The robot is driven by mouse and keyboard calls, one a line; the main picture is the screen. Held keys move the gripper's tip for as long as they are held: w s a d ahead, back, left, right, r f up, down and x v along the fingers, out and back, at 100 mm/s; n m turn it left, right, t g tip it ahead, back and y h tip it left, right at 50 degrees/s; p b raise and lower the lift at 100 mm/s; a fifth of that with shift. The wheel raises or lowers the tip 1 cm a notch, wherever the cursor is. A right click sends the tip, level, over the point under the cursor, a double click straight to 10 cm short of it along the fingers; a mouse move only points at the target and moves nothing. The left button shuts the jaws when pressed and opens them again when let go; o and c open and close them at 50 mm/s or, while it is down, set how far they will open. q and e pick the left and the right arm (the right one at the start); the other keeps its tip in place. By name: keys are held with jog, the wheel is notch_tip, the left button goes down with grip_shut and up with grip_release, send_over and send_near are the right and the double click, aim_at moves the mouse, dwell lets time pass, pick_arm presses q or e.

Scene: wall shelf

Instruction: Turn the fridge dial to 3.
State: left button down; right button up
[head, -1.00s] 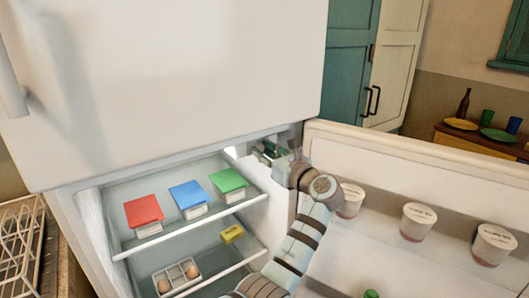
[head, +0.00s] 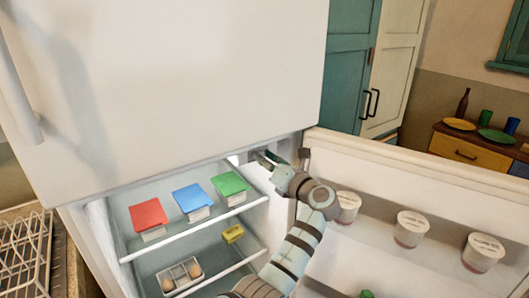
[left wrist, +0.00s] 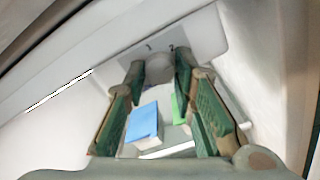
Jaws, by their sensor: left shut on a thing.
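The fridge dial (left wrist: 158,69) is a round grey knob on a pale panel inside the fridge, seen in the left wrist view. Small dark marks, which look like numerals, show on the panel just beyond it; I cannot read where the dial points. My left gripper (left wrist: 160,72) has its green-padded fingers on both sides of the dial and is shut on it. In the head view my left gripper (head: 262,159) reaches in under the upper door at the top right of the fridge opening, where the dial is hidden. My right gripper is not in view.
The open fridge door (head: 400,165) holds several white cups and stands right of my arm. Red (head: 148,214), blue (head: 190,197) and green (head: 229,184) boxes sit on the upper shelf below my gripper. The closed upper door (head: 170,80) hangs above.

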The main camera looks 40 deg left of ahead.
pick_arm(q)
jog(key=shift+m+p, duration=2.55)
jog(key=shift+m, duration=0.55)
jog(key=c, duration=1.3)
grip_release()
jog(key=shift+c, duration=0.2)
jog(key=v, duration=0.8)
